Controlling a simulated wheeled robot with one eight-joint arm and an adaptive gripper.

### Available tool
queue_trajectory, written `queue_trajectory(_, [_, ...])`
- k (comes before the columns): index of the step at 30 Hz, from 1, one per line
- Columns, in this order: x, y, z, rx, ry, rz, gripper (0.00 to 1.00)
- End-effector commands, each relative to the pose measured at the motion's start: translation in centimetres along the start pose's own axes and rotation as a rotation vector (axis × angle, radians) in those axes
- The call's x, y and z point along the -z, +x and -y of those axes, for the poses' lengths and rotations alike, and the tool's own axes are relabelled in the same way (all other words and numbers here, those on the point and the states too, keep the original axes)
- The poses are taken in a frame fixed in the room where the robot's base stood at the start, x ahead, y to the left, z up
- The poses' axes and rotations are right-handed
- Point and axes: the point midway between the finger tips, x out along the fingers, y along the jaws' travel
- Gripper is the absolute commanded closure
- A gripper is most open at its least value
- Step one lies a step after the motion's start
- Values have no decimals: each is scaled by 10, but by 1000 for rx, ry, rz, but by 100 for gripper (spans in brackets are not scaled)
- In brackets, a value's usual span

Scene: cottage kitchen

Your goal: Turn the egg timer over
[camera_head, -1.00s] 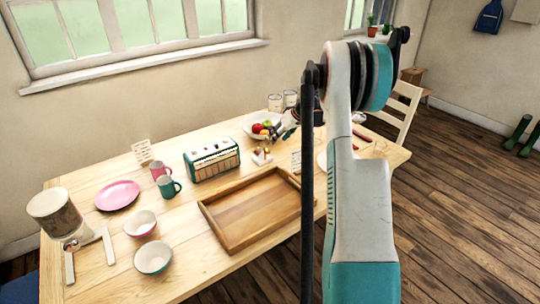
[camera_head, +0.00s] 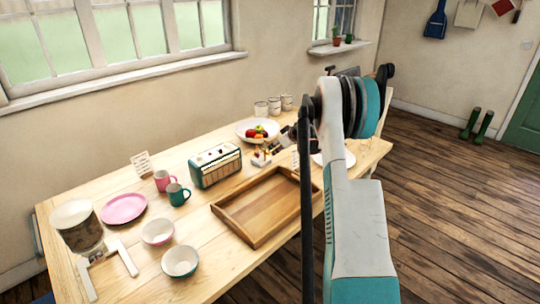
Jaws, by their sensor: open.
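A small object with a pale base and brownish-gold parts (camera_head: 261,159), possibly the egg timer, stands on the table between the green radio and the fruit bowl. It is too small to make out clearly, and I cannot tell which end is up. My gripper (camera_head: 273,147) is beside it, on its upper right, low over the table and partly behind my own arm. The gripper is open. I cannot tell whether its fingers touch or surround the object.
A small card stands right of the object.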

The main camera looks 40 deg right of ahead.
Motion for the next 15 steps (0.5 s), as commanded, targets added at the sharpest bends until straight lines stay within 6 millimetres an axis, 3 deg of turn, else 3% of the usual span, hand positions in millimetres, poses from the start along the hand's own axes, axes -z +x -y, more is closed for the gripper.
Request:
queue_trajectory(1, [-2,14,1,1,-1,0,60])
queue_trajectory(6, [-2,46,0,0,-1,1,60])
queue_trajectory(15, [-1,82,0,0,1,0,60])
